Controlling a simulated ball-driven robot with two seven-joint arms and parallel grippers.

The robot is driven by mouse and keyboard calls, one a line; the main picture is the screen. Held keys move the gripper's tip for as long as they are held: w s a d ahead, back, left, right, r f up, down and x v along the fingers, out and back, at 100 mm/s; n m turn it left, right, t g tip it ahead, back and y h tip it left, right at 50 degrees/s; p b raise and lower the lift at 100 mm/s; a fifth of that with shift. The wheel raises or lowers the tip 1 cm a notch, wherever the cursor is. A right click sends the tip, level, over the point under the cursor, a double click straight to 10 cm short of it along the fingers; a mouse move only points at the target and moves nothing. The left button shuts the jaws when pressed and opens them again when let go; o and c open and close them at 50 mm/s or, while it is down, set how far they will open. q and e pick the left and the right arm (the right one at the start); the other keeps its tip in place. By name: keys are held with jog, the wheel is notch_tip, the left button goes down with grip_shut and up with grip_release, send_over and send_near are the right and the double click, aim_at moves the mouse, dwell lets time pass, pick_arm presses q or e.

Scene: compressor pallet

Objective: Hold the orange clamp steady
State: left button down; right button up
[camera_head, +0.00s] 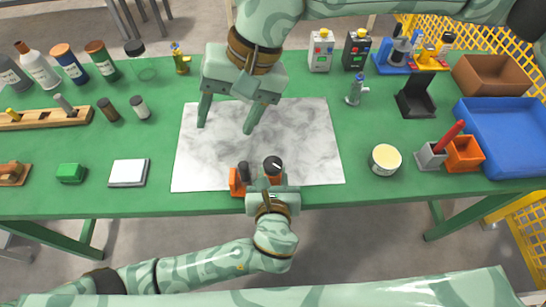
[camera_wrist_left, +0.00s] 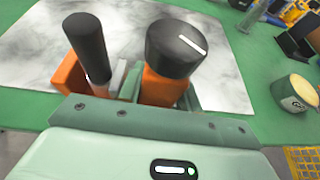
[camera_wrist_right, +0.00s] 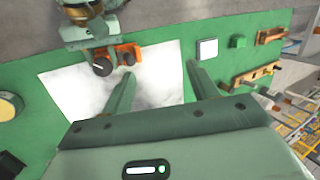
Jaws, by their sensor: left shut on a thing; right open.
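The orange clamp (camera_head: 237,183) sits at the front edge of the marbled sheet. It has an upright black handle and a round black knob with a white line on top. It also shows in the left wrist view (camera_wrist_left: 163,88) and the right wrist view (camera_wrist_right: 125,53). My left gripper (camera_head: 267,183) reaches in from the table's front edge. It is shut on the clamp's orange body below the knob; its fingers partly hide that body. My right gripper (camera_head: 226,118) is open and empty above the back half of the sheet, its fingers pointing down.
The marbled sheet (camera_head: 315,130) is otherwise bare on the green table (camera_head: 225,202). A round tin (camera_head: 385,160) stands right of it, and a white block (camera_head: 128,172) lies left. A blue tray (camera_head: 505,135) is at far right. Several bottles (camera_head: 70,63) stand at back left.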

aim_at(273, 164)
jog(key=d+f+n+t+h, duration=0.2)
jog(key=d+f+n+h, duration=0.25)
jog(key=d, duration=0.25)
jog(key=shift+m, duration=0.35)
jog(key=f, duration=1.1)
jog(key=shift+w, duration=0.4)
jog(key=c, duration=1)
